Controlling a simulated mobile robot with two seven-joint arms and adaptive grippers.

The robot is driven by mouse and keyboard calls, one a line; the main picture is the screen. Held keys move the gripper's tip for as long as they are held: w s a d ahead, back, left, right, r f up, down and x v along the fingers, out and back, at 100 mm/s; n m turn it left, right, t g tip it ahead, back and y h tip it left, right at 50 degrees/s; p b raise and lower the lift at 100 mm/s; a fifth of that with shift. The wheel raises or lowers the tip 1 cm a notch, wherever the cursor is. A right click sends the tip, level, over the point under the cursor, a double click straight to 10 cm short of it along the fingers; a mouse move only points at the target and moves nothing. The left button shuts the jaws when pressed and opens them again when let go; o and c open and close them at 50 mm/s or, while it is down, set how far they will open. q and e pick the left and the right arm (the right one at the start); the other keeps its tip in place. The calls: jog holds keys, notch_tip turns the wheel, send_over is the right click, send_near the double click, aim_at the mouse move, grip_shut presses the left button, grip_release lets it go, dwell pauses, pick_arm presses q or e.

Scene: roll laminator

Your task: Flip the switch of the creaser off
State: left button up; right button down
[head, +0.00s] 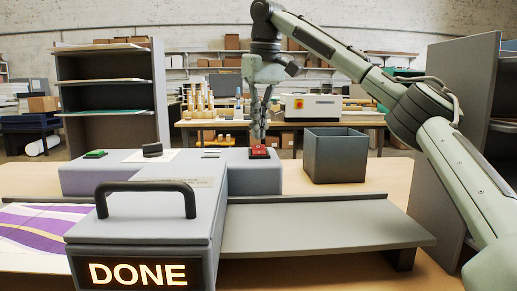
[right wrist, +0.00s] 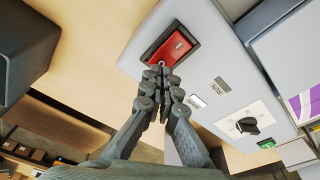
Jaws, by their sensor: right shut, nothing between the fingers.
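The creaser is a grey machine (head: 240,178) on the table, with a front cover whose lit display (head: 135,273) reads DONE. Its red rocker switch (head: 264,153) sits at the right end of the rear housing. In the right wrist view the red switch (right wrist: 178,44) lies in a dark frame, with a small pale mark on it. My right gripper (head: 259,138) is shut and empty, pointing down at the switch. In the right wrist view its fingertips (right wrist: 160,72) are at the switch's near edge; I cannot tell whether they touch. My left gripper is not in view.
A green button (head: 95,154) and a black knob (head: 152,149) are on the housing's left part. A dark open bin (head: 336,165) stands just right of the housing. A black handle (head: 145,186) rises from the cover. A purple and white sheet (head: 30,238) lies at left.

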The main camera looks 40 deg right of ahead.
aim_at(259, 146)
dwell(0.5)
jog(key=shift+f+b, duration=0.55)
jog(key=shift+f, duration=0.55)
dwell(0.4)
jog(key=shift+r, duration=0.15)
notch_tip(259, 146, up, 3)
jog(key=p, duration=0.3)
jog(key=shift+b, duration=0.3)
jog(key=shift+r, duration=1.9)
